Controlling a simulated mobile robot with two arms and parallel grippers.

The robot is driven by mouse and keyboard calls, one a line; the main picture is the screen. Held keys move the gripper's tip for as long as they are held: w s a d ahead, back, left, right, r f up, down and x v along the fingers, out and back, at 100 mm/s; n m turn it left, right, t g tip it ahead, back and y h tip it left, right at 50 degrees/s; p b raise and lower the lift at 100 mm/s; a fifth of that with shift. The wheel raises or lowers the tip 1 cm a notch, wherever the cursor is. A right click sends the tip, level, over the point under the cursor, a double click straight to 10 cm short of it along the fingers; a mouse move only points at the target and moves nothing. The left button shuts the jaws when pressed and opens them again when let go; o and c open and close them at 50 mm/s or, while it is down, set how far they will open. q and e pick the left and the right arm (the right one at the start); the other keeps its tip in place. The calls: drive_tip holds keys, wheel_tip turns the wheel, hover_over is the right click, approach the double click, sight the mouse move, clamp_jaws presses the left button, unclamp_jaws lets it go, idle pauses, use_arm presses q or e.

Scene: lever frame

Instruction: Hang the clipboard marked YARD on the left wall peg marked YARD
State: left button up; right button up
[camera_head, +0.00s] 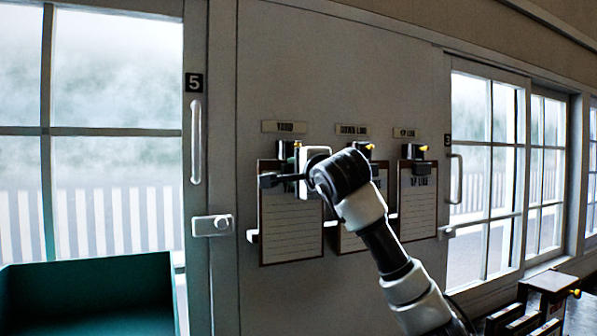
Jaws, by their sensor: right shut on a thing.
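The wall peg plate marked YARD (284,127) is the leftmost of three label plates on the wall. Under it is a clipboard (290,232) with a lined white sheet and brown edge, upright against the wall. My right gripper (284,180) is at the top of this clipboard and shut on it. The gripper covers the clipboard's heading and much of its clip. Part of the peg (287,149) shows above the gripper. I cannot tell whether the clipboard is on the peg. My left gripper is not in view.
Two more clipboards hang to the right, a middle one (352,240) partly behind my right arm and one marked UP LINE (417,213). A green bin (90,285) is at lower left. Glazed doors stand on both sides. Dark furniture (550,283) is at lower right.

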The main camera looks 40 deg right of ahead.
idle(0.3)
drive_tip(key=o, duration=0.9)
drive_tip(key=shift+o, duration=0.7)
drive_tip(key=shift+o, duration=1.8)
drive_tip(key=shift+s+r, duration=0.1)
drive_tip(key=shift+s, duration=0.05)
drive_tip(key=shift+c, duration=0.2)
drive_tip(key=shift+r, duration=0.1)
drive_tip(key=shift+c, duration=0.4)
drive_tip(key=shift+o, duration=0.3)
